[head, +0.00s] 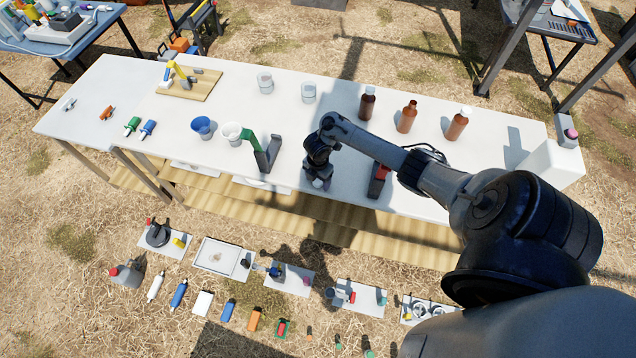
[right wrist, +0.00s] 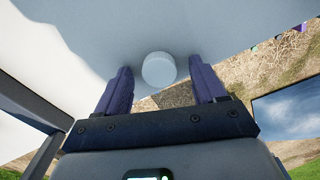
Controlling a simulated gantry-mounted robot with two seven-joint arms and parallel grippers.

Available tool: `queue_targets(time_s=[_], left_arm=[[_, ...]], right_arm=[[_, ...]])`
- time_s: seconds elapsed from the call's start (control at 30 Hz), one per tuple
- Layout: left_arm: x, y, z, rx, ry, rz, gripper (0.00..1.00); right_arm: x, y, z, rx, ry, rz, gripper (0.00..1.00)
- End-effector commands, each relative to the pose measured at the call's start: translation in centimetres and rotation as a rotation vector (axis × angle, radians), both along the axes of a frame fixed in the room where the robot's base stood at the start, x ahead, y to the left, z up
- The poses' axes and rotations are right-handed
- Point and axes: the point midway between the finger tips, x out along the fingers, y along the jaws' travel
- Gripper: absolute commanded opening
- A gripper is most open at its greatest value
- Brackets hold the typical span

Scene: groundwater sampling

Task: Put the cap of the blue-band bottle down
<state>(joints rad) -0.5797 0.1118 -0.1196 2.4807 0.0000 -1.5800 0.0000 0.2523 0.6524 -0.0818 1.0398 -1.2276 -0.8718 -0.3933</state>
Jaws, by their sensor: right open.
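A small white round cap (right wrist: 158,70) lies between the spread fingers of my right gripper (right wrist: 162,82) in the right wrist view, apart from both. It appears to rest on the white table near its front edge. In the head view the cap (head: 318,183) shows just under my right gripper (head: 318,178). Three brown bottles stand upright at the back right: a dark one with a white cap (head: 367,104), a middle one with no white cap (head: 406,117), and a right one with a white cap (head: 458,124). I cannot make out a blue band. My left gripper is not in view.
On the white table (head: 335,125), a green-and-grey holder (head: 265,155) stands left of my gripper and a red-and-grey one (head: 378,182) to its right. Blue (head: 202,127) and white (head: 232,134) cups stand further left. Two clear jars (head: 265,83) stand at the back.

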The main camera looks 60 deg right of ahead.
Motion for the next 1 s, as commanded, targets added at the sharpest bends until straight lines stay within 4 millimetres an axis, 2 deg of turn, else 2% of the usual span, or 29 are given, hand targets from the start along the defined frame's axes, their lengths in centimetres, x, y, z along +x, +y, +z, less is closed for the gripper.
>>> queue_targets(time_s=[0.2,0.23,0.6,0.67,0.7,0.87,1.0], left_arm=[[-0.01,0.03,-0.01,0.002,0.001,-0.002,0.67],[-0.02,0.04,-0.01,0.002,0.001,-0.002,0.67],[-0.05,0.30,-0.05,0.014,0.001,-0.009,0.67],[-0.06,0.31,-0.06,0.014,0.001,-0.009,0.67],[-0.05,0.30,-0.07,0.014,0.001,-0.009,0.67],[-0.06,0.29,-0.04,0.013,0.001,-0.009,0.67],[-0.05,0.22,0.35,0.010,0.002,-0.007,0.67]], right_arm=[[0.00,0.01,-0.03,0.000,0.000,0.000,0.70],[0.00,0.01,-0.03,0.000,0.000,0.000,0.67],[0.01,0.00,-0.01,0.000,0.000,0.000,0.11],[0.01,0.00,-0.01,0.000,-0.001,0.000,0.10],[0.01,0.00,-0.01,0.000,-0.001,0.000,0.06],[0.02,-0.01,0.05,0.000,-0.001,0.000,0.06],[0.08,-0.06,0.90,-0.001,-0.003,0.000,0.06]])
